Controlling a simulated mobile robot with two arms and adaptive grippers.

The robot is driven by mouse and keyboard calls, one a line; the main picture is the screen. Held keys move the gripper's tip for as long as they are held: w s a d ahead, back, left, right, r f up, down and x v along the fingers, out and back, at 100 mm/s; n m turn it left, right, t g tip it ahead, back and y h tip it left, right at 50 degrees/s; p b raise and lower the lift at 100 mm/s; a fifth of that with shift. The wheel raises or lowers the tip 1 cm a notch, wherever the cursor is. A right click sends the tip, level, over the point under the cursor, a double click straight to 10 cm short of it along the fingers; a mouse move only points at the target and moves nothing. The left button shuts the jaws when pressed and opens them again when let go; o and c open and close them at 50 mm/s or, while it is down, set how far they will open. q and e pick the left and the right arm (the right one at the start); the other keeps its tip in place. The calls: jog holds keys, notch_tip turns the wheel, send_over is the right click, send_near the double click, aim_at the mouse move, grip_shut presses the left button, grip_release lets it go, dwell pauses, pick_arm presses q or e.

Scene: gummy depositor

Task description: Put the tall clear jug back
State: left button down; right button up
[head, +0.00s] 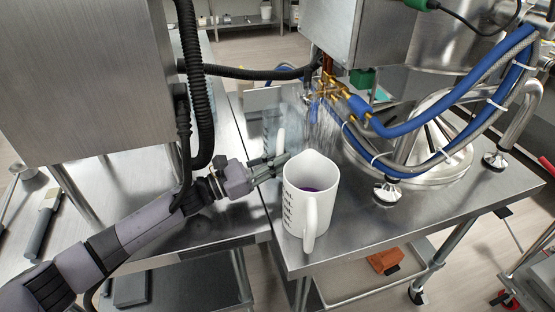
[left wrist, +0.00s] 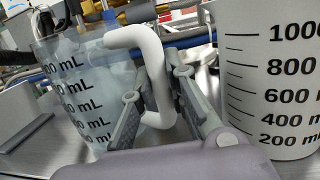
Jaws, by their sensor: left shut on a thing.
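The tall clear jug (head: 270,128) is see-through, with black mL marks and a white handle, and stands roughly upright behind my left gripper (head: 277,164). In the left wrist view the jug (left wrist: 82,88) fills the left side, and its white handle lies between the two fingers of my left gripper (left wrist: 157,100), which is shut on it. I cannot tell whether its base touches the steel table. My right gripper is not in view.
A white opaque jug (head: 311,205) with purple contents stands close to the right of my left gripper; it also shows in the left wrist view (left wrist: 268,85). Brass nozzles (head: 328,88), blue hoses (head: 400,128) and the machine crowd the back right. Bare steel table (head: 372,238) lies right of the white jug.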

pick_arm(q)
jog(key=shift+f+b, duration=0.3)
jog(key=shift+f, duration=0.05)
jog(key=c, duration=1.5)
grip_release()
jog(key=v, duration=0.7)
jog(key=shift+s+a, duration=0.15)
jog(key=shift+a, duration=0.05)
jog(key=shift+f, duration=0.1)
